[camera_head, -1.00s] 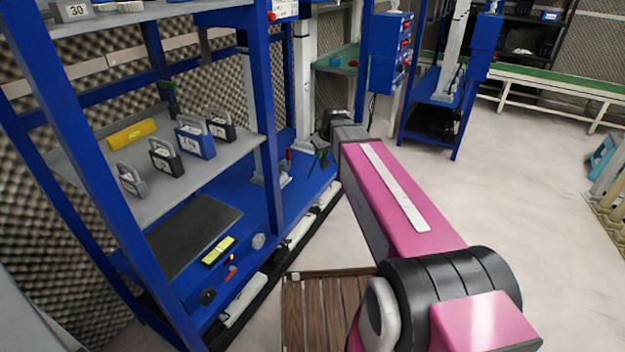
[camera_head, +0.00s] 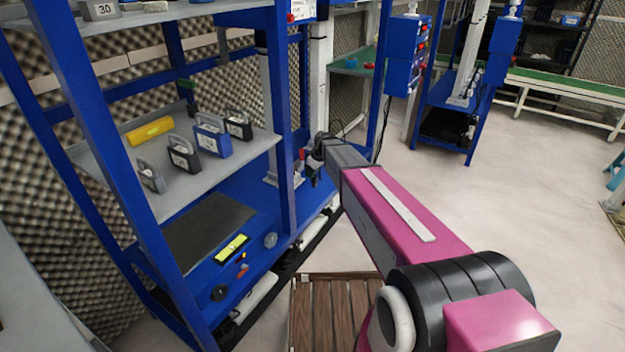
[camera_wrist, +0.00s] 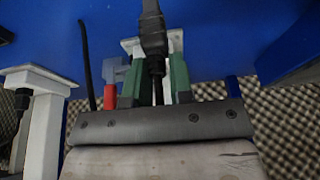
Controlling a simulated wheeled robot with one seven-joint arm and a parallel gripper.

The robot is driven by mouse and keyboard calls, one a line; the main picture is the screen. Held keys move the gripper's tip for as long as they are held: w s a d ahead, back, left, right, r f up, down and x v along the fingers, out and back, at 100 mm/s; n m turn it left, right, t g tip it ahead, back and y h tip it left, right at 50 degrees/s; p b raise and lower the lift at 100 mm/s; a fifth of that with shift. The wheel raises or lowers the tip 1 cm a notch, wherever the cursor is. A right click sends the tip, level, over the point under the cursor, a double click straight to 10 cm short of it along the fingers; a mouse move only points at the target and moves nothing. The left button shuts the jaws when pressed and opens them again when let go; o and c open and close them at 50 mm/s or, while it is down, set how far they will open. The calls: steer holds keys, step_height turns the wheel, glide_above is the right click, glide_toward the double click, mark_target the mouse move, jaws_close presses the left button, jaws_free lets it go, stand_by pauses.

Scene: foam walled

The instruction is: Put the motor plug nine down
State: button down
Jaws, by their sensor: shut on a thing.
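The motor plug (camera_wrist: 153,32) looks like a dark plug, seen between the two green fingers in the wrist view. My gripper (camera_wrist: 155,80) is shut on it. Its lower part and any number on it cannot be made out. Behind it is a pale square-topped post (camera_wrist: 130,44) over the blue surface; whether the plug touches it I cannot tell. In the head view my gripper (camera_head: 314,170) is small and dark, beside the right end of the blue workbench (camera_head: 262,215), and the plug cannot be made out there.
A red piece (camera_wrist: 110,97) and a black cable (camera_wrist: 86,65) are close left of the fingers. Another pale post (camera_wrist: 40,82) stands further left. Blue rack uprights (camera_head: 280,120) and a grey shelf (camera_head: 185,195) with several cases are left of my arm. Open floor (camera_head: 500,180) lies right.

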steer(key=shift+w+d+f, duration=0.1)
steer(key=shift+w+f, duration=0.4)
steer(key=shift+f, duration=0.5)
steer(key=shift+w+a+f, duration=0.1)
steer(key=shift+w+f, duration=0.4)
steer(key=shift+f, duration=0.45)
steer(key=shift+w+d+f, duration=0.1)
steer(key=shift+w+f, duration=0.4)
steer(key=shift+f, duration=0.5)
steer(key=c, duration=1)
jaws_free()
steer(key=shift+f, duration=0.1)
steer(key=v, duration=1.2)
steer(key=s+d+f+m+h, duration=0.1)
steer(key=s+d+m, duration=0.2)
steer(key=s, duration=0.6)
steer(key=s+d+f+m+g+h, duration=0.1)
steer(key=s+d+m, duration=0.3)
steer(key=s, duration=0.6)
steer(key=s+d+f+m+g+h, duration=0.1)
steer(key=s+d+m, duration=0.3)
steer(key=s, duration=0.6)
steer(key=d, duration=0.2)
steer(key=shift+d+f, duration=0.3)
